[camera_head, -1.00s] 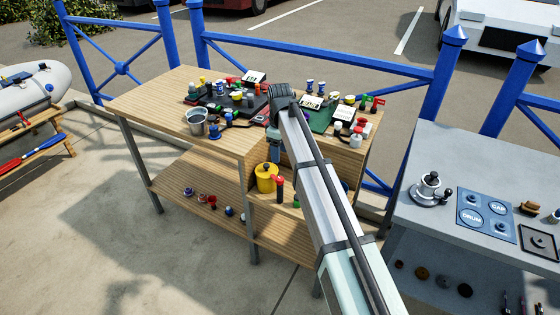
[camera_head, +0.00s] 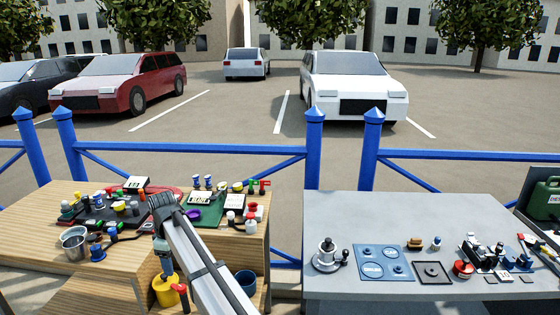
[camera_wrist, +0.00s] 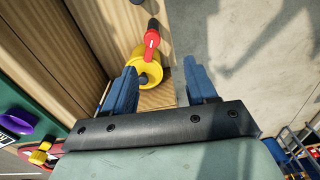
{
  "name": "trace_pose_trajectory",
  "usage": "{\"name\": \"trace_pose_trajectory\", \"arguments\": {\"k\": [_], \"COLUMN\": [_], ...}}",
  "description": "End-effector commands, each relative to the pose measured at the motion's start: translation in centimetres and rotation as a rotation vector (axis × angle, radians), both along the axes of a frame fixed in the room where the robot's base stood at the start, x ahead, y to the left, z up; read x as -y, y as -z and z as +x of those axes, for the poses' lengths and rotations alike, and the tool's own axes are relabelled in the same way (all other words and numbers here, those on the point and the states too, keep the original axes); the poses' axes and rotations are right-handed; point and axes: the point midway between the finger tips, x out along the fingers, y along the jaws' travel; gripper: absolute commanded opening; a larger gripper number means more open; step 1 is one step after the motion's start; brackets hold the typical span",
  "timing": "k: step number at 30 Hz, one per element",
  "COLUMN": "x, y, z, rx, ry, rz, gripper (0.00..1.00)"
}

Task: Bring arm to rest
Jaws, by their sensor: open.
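My arm reaches up from the bottom of the head view to the front of the wooden bench (camera_head: 30,228). My gripper (camera_head: 162,262) hangs pointing down at the bench's front, above the lower shelf. In the wrist view its two blue fingers (camera_wrist: 158,88) stand wide apart with nothing between the tips. A yellow container (camera_wrist: 147,68) with a red-handled item (camera_wrist: 151,40) above it shows beyond the fingers. The yellow container also shows in the head view (camera_head: 167,291), below the gripper. I cannot tell the exact gap between them.
The bench top carries a dark tray (camera_head: 100,216), a metal bucket (camera_head: 74,242) and a green mat (camera_head: 208,218) with small parts. A grey table (camera_head: 330,205) with a winch (camera_head: 327,255) and blue panel (camera_head: 383,263) stands right. A blue railing (camera_head: 200,149) runs behind.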

Motion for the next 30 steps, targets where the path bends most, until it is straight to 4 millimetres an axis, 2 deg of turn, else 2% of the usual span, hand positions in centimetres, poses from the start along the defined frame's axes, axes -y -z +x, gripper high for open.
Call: {"name": "trace_pose_trajectory", "arguments": {"k": [1, 6, 11, 17, 23, 30], "x": [0.4, 1.1, 2.5, 6.0, 11.7, 20.9], "y": [1.8, 8.1, 13.5, 20.1, 26.2, 32.9], "z": [-1.2, -4.6, -7.4, -10.3, -12.1, -13.7], "rx": [-0.014, -0.074, -0.131, -0.199, -0.242, -0.266], "ry": [0.044, 0.249, 0.439, 0.670, 0.863, 1.023], "rz": [0.007, 0.040, 0.056, 0.047, 0.007, -0.070], "gripper": [0.57, 0.57, 0.57, 0.57, 0.57, 0.57]}}
